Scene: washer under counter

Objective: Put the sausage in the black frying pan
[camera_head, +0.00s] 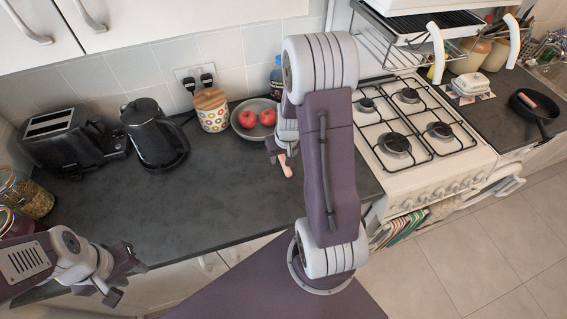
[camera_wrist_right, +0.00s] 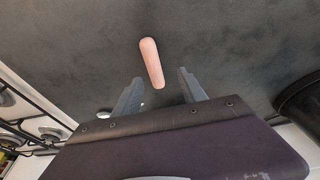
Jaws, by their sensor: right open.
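A pink sausage (camera_head: 286,166) lies on the dark counter (camera_head: 220,205). In the right wrist view the sausage (camera_wrist_right: 152,63) lies just beyond my right gripper (camera_wrist_right: 157,90), in line with the gap between its fingers. My right gripper (camera_head: 281,151) is open and empty; my own arm partly hides it in the head view. The black frying pan (camera_head: 540,113) stands on the counter at the far right, past the stove. A small pinkish thing (camera_head: 527,100) shows at the pan; I cannot tell what it is. My left gripper (camera_head: 124,277) is open and empty at the counter's front left.
A grey bowl (camera_head: 244,132) with red apples, a dotted jar (camera_head: 211,110), a black kettle (camera_head: 154,135) and a toaster (camera_head: 65,140) stand along the back. The middle counter is clear.

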